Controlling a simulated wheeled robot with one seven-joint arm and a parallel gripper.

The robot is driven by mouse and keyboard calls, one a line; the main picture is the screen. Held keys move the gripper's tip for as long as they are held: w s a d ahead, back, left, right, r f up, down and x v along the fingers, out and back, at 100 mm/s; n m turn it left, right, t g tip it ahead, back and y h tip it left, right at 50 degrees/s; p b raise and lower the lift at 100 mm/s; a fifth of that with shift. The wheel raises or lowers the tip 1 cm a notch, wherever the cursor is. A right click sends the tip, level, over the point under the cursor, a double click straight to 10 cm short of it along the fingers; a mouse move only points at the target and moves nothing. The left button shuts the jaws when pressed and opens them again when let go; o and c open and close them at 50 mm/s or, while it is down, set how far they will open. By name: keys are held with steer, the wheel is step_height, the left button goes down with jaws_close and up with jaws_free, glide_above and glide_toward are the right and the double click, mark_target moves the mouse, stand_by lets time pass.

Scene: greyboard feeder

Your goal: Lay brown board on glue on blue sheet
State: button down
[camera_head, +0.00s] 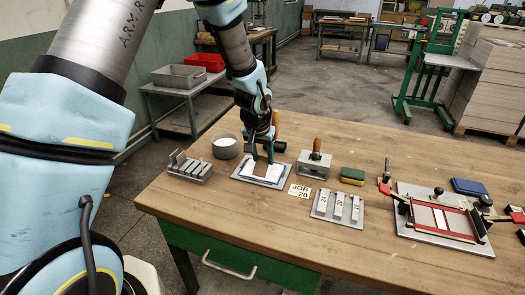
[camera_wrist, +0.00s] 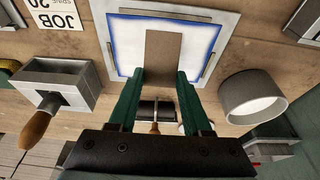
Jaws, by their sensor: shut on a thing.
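The blue sheet (camera_wrist: 113,35) shows as a thin blue border around a white, glue-covered-looking middle, lying on a grey metal plate (camera_wrist: 97,12). It also shows in the head view (camera_head: 246,176) below my gripper. The brown board (camera_wrist: 162,58) is a narrow grey-brown strip over the white area. My gripper (camera_wrist: 160,76) has its two green fingers shut on the long sides of the board near its end. In the head view my gripper (camera_head: 262,158) points down over the sheet, and the board is hard to make out. I cannot tell whether the board touches the sheet.
A round pot (camera_head: 226,146) and a slotted metal rack (camera_head: 190,166) stand left of the plate. A metal block with a wooden handle (camera_head: 314,164), a JOB 20 card (camera_head: 299,191) and a tray of numbered strips (camera_head: 337,208) are at right. A clamping jig (camera_head: 441,218) stands farther right.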

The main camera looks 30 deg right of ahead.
steer(key=shift+w+d+f+g+y+p, duration=0.15)
steer(key=shift+g+y+p, duration=0.25)
steer(key=shift+p, duration=0.95)
steer(key=shift+w+d+f+g+y+p, duration=0.2)
steer(key=shift+g+y+p, duration=0.25)
steer(key=shift+p, duration=0.65)
steer(key=shift+w+d+f+g+y+p, duration=0.1)
steer(key=shift+f+g+y+p, duration=0.25)
steer(key=shift+p, duration=0.1)
jaws_free()
steer(key=shift+w+d+r, duration=0.15)
steer(key=shift+w+d, duration=0.2)
steer(key=shift+d, duration=0.05)
steer(key=shift+w+d+r, duration=0.1)
steer(key=shift+w+d, duration=0.15)
